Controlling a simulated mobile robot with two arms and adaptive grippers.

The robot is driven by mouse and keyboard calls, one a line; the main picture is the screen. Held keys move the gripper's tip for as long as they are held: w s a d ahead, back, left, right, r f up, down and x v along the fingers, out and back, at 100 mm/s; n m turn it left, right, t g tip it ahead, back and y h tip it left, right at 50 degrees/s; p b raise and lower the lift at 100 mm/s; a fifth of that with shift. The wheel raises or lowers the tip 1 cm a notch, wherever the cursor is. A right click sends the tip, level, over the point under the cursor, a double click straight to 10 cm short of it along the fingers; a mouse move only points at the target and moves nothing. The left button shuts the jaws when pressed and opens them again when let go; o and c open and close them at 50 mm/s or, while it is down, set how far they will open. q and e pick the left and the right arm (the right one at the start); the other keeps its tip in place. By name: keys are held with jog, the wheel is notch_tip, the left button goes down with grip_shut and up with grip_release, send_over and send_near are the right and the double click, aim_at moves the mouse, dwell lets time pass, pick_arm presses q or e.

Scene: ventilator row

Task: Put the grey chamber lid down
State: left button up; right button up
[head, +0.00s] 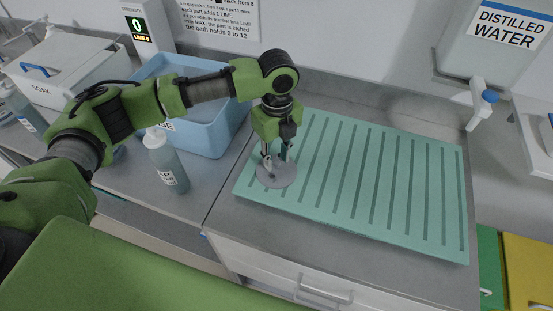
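The grey chamber lid (276,179) is a flat round disc at the left front corner of the green ribbed mat (400,205). My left gripper (276,158) points straight down over the lid, with its fingertips at the middle of the lid's top, and appears shut on it. The fingers hide the part they grip. The lid looks level. I cannot tell whether it touches the mat or hangs just above it. My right gripper is out of view.
A blue basin (205,130) and a squeeze bottle (165,160) stand to the left. A distilled water tank (490,45) with a tap (482,100) is at the back right. Green (488,255) and yellow (525,265) bins are at the lower right. Most of the mat is clear.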

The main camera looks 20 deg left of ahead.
aim_at(277, 161)
pick_arm(q)
notch_tip(277, 161, up, 11)
jog(key=b, duration=0.2)
jog(key=shift+f, duration=0.1)
dwell(0.5)
